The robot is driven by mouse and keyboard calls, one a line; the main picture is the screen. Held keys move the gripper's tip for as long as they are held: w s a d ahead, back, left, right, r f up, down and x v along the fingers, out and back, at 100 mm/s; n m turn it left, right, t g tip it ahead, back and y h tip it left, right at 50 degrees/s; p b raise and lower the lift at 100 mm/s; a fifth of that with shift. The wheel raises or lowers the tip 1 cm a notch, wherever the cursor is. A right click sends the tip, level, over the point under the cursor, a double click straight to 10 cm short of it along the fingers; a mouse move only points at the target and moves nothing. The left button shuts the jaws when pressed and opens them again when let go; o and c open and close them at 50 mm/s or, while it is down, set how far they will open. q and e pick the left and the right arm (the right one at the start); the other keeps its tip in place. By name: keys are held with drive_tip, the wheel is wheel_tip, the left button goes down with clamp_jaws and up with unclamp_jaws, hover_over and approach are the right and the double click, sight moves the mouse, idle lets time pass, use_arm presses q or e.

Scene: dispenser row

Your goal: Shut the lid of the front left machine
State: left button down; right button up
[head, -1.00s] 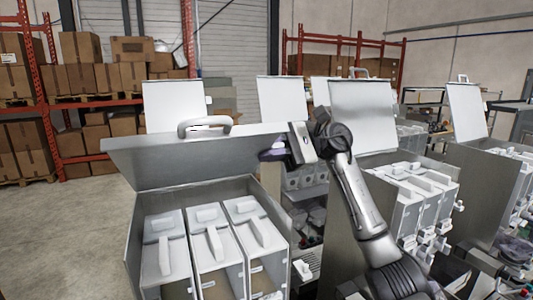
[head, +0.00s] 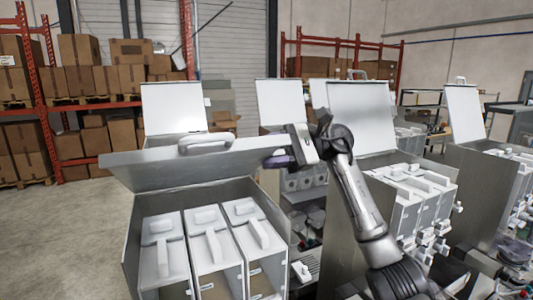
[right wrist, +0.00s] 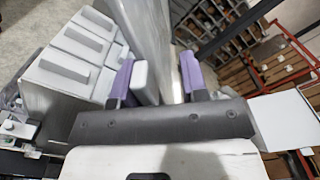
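The front left machine (head: 155,225) is a grey box with several white lidded compartments inside. Its lid (head: 190,162) is a pale grey panel with a white handle (head: 205,140) on top, part open and tilted over the back of the box. My right gripper (head: 280,161) is at the lid's right edge. In the right wrist view its purple fingers (right wrist: 157,78) stand apart on either side of the lid's edge (right wrist: 150,35), with gaps beside it. I cannot tell whether a finger touches the lid. My left gripper is not in view.
Other machines stand behind with raised lids (head: 172,108). Another machine (head: 405,190) with an upright lid (head: 362,115) stands to the right, close to my right arm. Shelves of boxes (head: 85,85) line the back. The floor at left (head: 70,235) is clear.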

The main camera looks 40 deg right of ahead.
drive_tip(key=b+v, duration=0.1)
drive_tip(key=v, duration=0.6)
drive_tip(key=shift+a, duration=0.1)
idle(0.4)
